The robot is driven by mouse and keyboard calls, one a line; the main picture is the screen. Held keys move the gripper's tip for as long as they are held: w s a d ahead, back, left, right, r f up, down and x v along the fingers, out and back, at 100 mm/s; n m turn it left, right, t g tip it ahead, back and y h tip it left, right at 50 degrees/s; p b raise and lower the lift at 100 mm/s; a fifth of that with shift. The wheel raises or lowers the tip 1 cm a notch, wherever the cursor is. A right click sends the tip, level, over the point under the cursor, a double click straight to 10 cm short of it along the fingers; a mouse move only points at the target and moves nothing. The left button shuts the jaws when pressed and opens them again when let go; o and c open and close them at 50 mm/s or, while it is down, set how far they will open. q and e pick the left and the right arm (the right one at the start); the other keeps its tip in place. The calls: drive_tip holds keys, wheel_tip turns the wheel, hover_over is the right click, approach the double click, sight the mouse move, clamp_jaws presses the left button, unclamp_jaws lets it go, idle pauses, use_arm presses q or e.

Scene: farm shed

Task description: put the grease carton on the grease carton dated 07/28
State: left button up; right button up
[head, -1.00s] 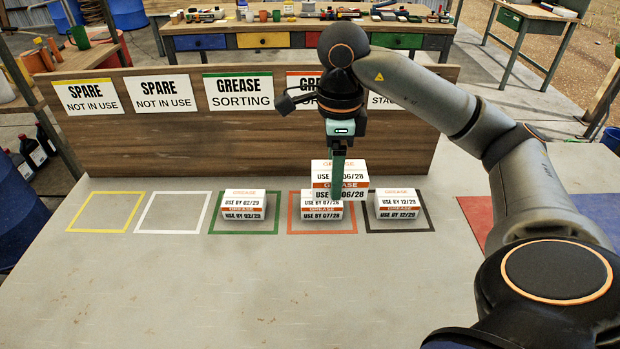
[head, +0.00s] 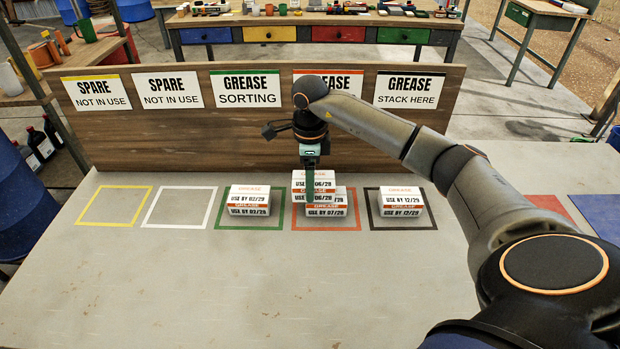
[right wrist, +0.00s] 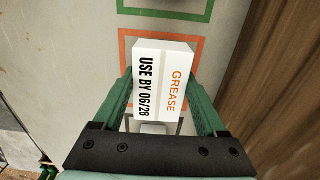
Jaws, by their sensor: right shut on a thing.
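In the right wrist view the carton (right wrist: 160,80) sits between the two green fingers. The grease carton dated 07/28 (head: 327,211) lies in the orange outlined square. The held carton overlaps its left and rear part in the head view. I cannot tell whether the two touch. In the right wrist view a pale part of something shows below the held carton. My left gripper is not in view.
Other grease cartons sit in the green square (head: 249,208) and the black square (head: 401,208). The yellow square (head: 114,187) and white square (head: 148,221) are empty. A wooden sign board (head: 175,122) stands behind. The table front (head: 240,290) is clear.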

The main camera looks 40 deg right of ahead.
drive_tip(key=shift+f, duration=0.15)
drive_tip(key=shift+f, duration=0.1)
drive_tip(key=o, duration=1.4)
wheel_tip(320, 180, up, 12)
